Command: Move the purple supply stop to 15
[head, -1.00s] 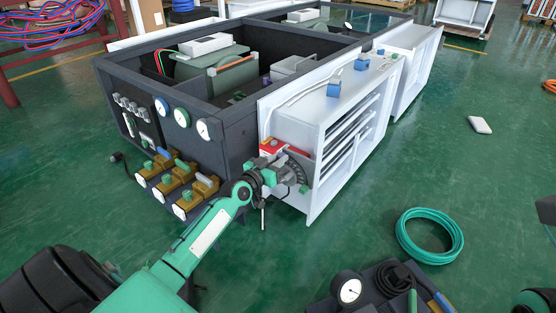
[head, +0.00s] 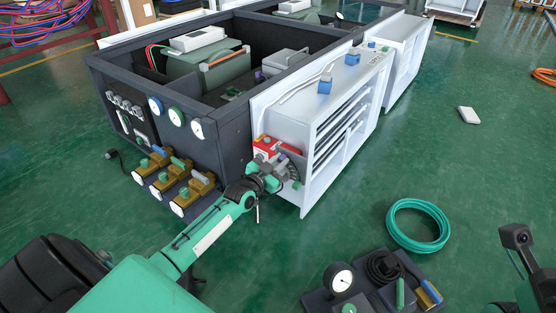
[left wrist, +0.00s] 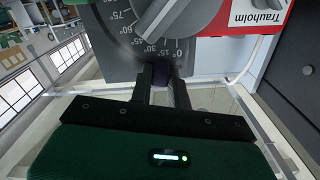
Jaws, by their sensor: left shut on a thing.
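My left gripper (left wrist: 163,88) is shut on the purple supply stop (left wrist: 161,73), seen between its two dark fingers in the left wrist view. The stop is at the rim of the dark grey scale plate (left wrist: 112,60), by the low numbers, near 15 and 0. The fingers hide part of it, so its exact mark is unclear. A grey pointer lever (left wrist: 168,15) lies over the scale just above it. In the head view my left gripper (head: 277,172) is at the dial on the white cabinet's near end; the stop is too small there to place surely.
A red actuator box (head: 264,146) sits just beside the dial. The white cabinet (head: 318,125) adjoins a dark open-topped unit (head: 232,150). Brass valves (head: 180,185) stand left of my arm. A green hose coil (head: 418,226) and tool tray (head: 318,299) lie on open floor.

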